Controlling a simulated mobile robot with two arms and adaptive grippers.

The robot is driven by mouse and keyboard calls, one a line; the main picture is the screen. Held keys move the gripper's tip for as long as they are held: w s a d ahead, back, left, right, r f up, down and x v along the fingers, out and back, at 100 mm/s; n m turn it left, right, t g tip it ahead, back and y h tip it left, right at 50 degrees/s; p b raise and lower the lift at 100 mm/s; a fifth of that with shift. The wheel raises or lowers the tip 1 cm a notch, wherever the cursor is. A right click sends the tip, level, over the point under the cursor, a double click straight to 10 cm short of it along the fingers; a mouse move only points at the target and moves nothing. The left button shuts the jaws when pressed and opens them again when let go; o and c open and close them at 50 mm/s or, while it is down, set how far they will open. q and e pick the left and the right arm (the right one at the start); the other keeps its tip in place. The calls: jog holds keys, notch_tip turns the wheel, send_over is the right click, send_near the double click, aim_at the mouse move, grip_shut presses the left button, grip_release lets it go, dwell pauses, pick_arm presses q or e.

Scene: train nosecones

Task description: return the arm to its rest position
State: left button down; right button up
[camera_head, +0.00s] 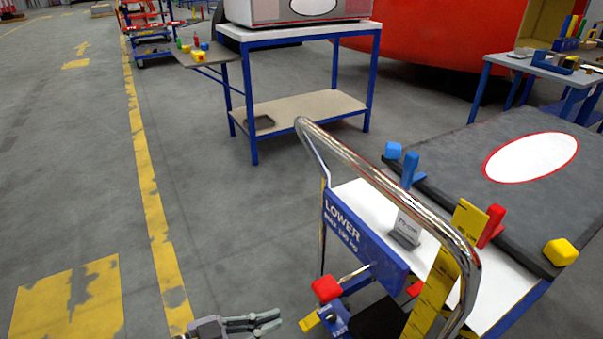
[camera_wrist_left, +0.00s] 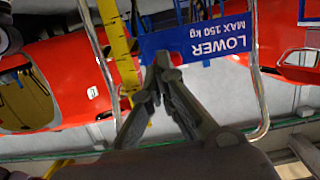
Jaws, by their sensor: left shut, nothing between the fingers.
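My left gripper (camera_head: 276,320) shows at the bottom edge of the head view, above the grey floor and left of the trolley (camera_head: 360,248). It is shut and empty. In the left wrist view its fingers (camera_wrist_left: 163,62) come together in front of the blue LOWER sign (camera_wrist_left: 205,42), which appears upside down. The gripper is apart from the trolley in the head view. Most of the left arm is outside the head view. My right gripper is in neither view.
The trolley has a chrome handle (camera_head: 365,170), and red and yellow parts stick out low near my gripper. A blue-framed table (camera_head: 308,36) stands behind, and a dark board with a white oval (camera_head: 530,157) lies right. Floor (camera_head: 220,215) left of the trolley is clear.

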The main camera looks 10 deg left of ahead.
pick_arm(q)
jog(key=s+a+f+n+g+y, duration=0.1)
jog(key=s+a+f+n+y, duration=0.15)
jog(key=f, duration=0.65)
jog(key=s+a+f+n+g+y, duration=0.2)
jog(key=f+y, duration=0.2)
jog(key=f, duration=0.6)
jog(key=s+a+f+n+g+y, duration=0.1)
jog(key=s+a+f+n+y, duration=0.15)
jog(key=f, duration=0.65)
jog(key=s+a+f+g+y+p, duration=0.1)
jog(key=s+a+f+g+p, duration=0.1)
jog(key=s+p, duration=0.6)
jog(key=s+a+f+n+g+y+p, duration=0.1)
jog(key=s+a+f+p, duration=0.3)
jog(key=s+p, duration=0.5)
jog(key=s+f+g+y, duration=0.1)
jog(key=s+f, duration=0.1)
jog(key=s, duration=0.5)
jog(key=shift+s+f+y, duration=0.2)
jog(key=shift+y, duration=0.1)
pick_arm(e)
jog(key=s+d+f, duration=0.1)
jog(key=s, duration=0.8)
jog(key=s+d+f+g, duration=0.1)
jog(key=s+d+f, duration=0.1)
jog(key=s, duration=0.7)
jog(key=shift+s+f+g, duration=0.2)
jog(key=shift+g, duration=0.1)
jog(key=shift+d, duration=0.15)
